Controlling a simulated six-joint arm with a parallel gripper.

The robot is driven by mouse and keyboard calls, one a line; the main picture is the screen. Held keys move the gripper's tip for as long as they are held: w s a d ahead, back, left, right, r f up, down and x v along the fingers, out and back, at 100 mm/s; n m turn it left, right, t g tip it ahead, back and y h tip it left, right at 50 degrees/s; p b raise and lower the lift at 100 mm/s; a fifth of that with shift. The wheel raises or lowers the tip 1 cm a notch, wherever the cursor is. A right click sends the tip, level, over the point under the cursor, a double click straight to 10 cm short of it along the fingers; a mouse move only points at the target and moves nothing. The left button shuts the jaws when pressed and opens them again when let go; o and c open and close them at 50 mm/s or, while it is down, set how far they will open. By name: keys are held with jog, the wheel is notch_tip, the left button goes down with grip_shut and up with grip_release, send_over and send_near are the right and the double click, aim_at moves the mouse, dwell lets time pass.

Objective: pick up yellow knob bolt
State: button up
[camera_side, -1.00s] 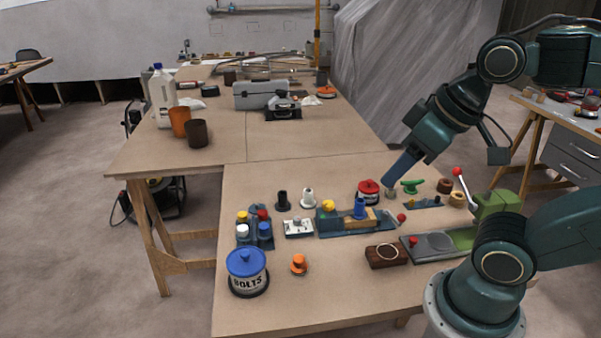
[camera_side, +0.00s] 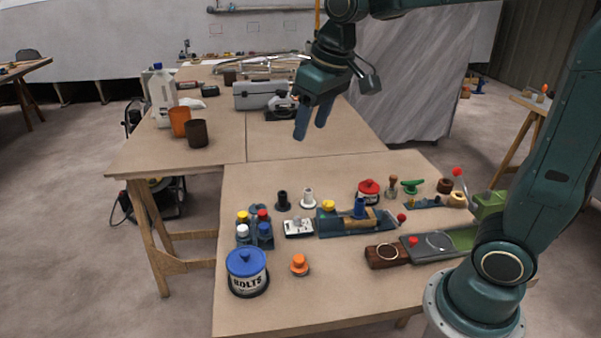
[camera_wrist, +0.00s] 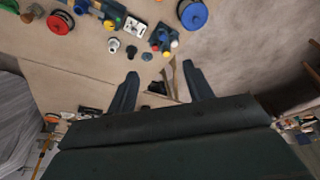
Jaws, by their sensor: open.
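A small yellow knob (camera_side: 242,216) tops one of the bolts in a blue rack (camera_side: 254,231); it also shows in the wrist view (camera_wrist: 174,44). A second yellow knob (camera_side: 328,206) sits at the left end of a blue fixture (camera_side: 330,226) and shows in the wrist view too (camera_wrist: 109,24). I cannot tell from shape alone which is the knob bolt named. My gripper (camera_side: 311,130) is open and empty, high above the table beyond both, fingers pointing down. Its two spread fingers show in the wrist view (camera_wrist: 160,70).
Red, white and blue knobs share the rack. Nearby stand a blue-lidded BOLTS can (camera_side: 247,279), an orange knob (camera_side: 299,265), black (camera_side: 282,201) and white (camera_side: 308,198) pegs, and a red-lidded can (camera_side: 368,192).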

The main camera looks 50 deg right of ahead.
jog(key=w+f+g, duration=0.2)
jog(key=w+f, duration=0.4)
jog(key=w, duration=0.7)
jog(key=g, duration=0.1)
send_over(242, 214)
notch_tip(242, 214, down, 11)
jog(key=shift+s+f, duration=0.1)
jog(key=shift+f, duration=0.1)
jog(key=shift+f, duration=0.1)
jog(key=shift+f, duration=4.2)
jog(key=shift+f, duration=2.6)
